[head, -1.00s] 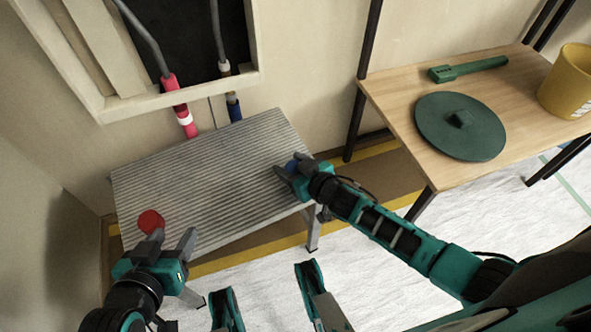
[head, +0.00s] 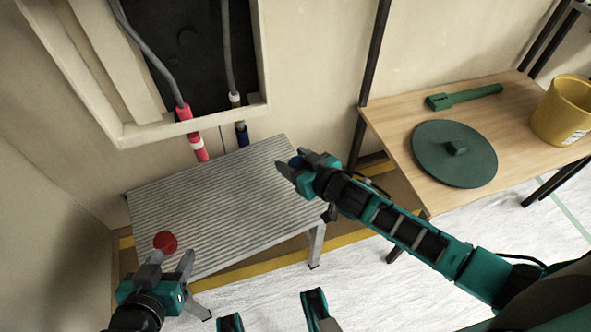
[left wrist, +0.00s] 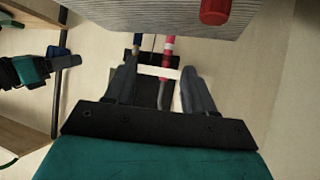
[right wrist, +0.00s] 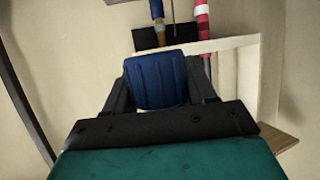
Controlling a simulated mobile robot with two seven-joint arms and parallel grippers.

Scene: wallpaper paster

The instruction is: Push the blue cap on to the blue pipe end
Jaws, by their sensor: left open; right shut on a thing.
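The blue cap (right wrist: 157,80) is between the fingers of my right gripper (right wrist: 160,95) in the right wrist view; only a sliver of the cap (head: 295,162) shows in the head view. My right gripper (head: 297,168), shut on it, is above the right end of the ribbed metal platform. The blue pipe end (head: 242,135) hangs below the wall opening, up and left of the cap and apart from it. The pipe end also shows in the right wrist view (right wrist: 157,10). My left gripper (head: 172,264) is open and empty near the platform's front left edge, by a red cap (head: 165,242).
The ribbed platform (head: 220,195) stands against the wall below the opening. A red pipe end (head: 198,145) hangs left of the blue one. At right, a wooden table (head: 400,110) holds a green disc, a green tool and a yellow bucket.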

